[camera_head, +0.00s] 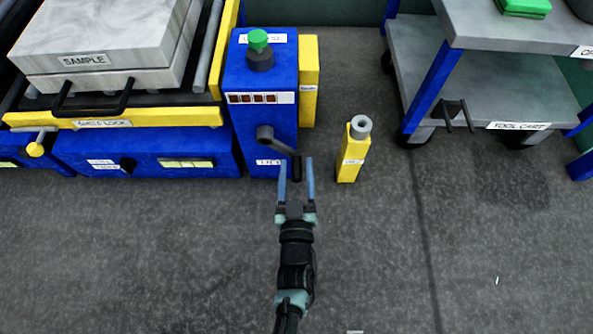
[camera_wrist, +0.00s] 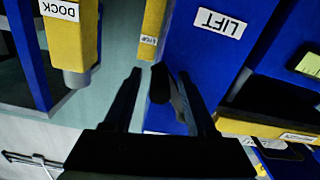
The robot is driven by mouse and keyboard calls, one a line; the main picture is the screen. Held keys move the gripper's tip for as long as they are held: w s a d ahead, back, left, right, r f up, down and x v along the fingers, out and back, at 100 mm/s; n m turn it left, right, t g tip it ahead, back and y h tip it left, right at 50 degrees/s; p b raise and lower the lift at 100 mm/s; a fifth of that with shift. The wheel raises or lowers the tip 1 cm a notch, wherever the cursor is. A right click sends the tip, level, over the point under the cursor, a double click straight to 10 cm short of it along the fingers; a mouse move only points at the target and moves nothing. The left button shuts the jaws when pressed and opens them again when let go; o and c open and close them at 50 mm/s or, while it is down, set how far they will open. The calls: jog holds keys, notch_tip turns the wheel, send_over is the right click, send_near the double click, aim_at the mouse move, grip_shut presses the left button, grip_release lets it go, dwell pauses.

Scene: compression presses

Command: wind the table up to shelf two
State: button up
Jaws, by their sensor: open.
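The blue lift box (camera_head: 275,110) carries a dark crank (camera_head: 275,140) on its front, with its arm slanting down to the right. The LIFT label (camera_wrist: 221,23) shows upside down in the wrist view. My gripper (camera_head: 296,162) is open in front of the box, with its fingers pointing at the crank's outer end. In the wrist view the crank's dark grip (camera_wrist: 160,84) shows between the open fingers (camera_wrist: 161,73); I cannot tell whether they touch it. The table (camera_head: 150,115) with a yellow front edge stands left of the box and bears a pale block labelled SAMPLE (camera_head: 100,40).
A yellow dock post (camera_head: 352,155) stands just right of my gripper. A grey tool cart (camera_head: 480,75) with a dark handle is at the back right. A green knob (camera_head: 258,40) tops the lift box. The floor in front is clear.

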jog(key=shift+w, duration=0.25)
jog(key=c, duration=0.9)
jog(key=shift+d, duration=0.1)
grip_shut()
